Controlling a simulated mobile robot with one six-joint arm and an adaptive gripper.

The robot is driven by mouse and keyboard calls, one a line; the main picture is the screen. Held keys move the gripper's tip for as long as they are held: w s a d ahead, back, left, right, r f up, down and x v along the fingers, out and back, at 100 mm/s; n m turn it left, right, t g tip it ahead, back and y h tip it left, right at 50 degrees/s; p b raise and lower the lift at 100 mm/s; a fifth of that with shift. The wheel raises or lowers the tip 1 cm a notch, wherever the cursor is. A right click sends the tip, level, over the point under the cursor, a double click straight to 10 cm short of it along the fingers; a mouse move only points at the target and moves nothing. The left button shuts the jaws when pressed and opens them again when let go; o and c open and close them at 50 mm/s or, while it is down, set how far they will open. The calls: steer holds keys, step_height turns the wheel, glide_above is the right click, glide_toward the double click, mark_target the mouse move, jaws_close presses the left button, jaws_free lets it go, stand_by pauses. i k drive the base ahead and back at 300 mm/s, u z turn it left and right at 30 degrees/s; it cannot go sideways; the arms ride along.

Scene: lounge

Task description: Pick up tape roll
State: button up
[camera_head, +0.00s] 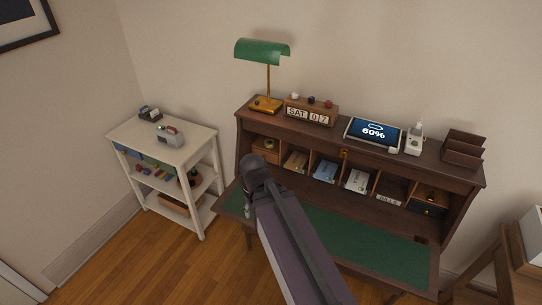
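I cannot clearly make out a loose tape roll. A small grey object that looks like a tape dispenser (170,138) stands on top of the white shelf unit (188,151) at the left. A small dark object (149,113) stands behind it on the same top. My arm reaches up from the bottom edge to a dark joint in front of the desk's left part.
A brown desk (352,225) with a green writing surface and cubbies stands against the wall. A green lamp (263,50), block calendar (309,112), tablet (373,133) and letter rack (464,149) are on top. Wooden floor (125,255) is clear at the lower left.

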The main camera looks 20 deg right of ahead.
mark_target(269, 143)
steer(key=u, duration=0.05)
steer(key=k, duration=0.85)
steer(key=z, duration=0.9)
steer(key=i, duration=1.4)
steer(key=z, duration=0.05)
